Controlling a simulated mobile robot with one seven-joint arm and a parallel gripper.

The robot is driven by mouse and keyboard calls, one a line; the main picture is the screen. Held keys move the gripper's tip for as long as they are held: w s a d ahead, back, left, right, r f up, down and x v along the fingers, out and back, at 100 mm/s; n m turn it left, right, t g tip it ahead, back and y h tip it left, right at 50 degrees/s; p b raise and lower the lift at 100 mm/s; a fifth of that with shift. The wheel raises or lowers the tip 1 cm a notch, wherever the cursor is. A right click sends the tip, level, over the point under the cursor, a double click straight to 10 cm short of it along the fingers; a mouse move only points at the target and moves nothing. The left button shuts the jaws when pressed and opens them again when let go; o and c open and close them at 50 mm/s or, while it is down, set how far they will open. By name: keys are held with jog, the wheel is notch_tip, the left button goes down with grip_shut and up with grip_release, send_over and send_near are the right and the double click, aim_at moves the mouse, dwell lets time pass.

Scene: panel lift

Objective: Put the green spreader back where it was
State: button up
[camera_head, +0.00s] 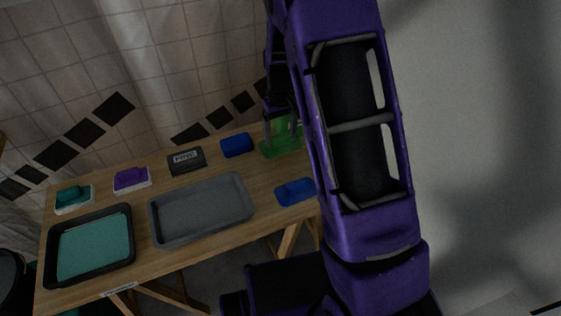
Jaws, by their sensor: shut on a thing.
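The green spreader (283,144) is at the back right of the wooden table, partly behind my arm. It looks like a flat green base with a raised part. My gripper (268,137) comes down from above at its left side and is shut on it. The contact between the fingers and the spreader is small and dark in the picture. I cannot tell whether the spreader rests on the table or hangs just above it.
Along the back stand a blue block (237,145), a black labelled box (187,161), a purple piece (131,179) and a teal piece (73,196). In front are a grey tray (246,207), a black tray with teal contents (129,222) and a flat blue piece (296,191).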

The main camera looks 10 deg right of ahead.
aim_at(280, 135)
notch_tip(280, 135, down, 8)
jog(key=shift+f+b, duration=0.1)
jog(key=shift+b, duration=0.45)
jog(key=o, duration=1.3)
jog(key=shift+f, duration=0.1)
notch_tip(280, 135, up, 12)
jog(key=shift+r+p, duration=0.2)
jog(key=shift+p, duration=0.8)
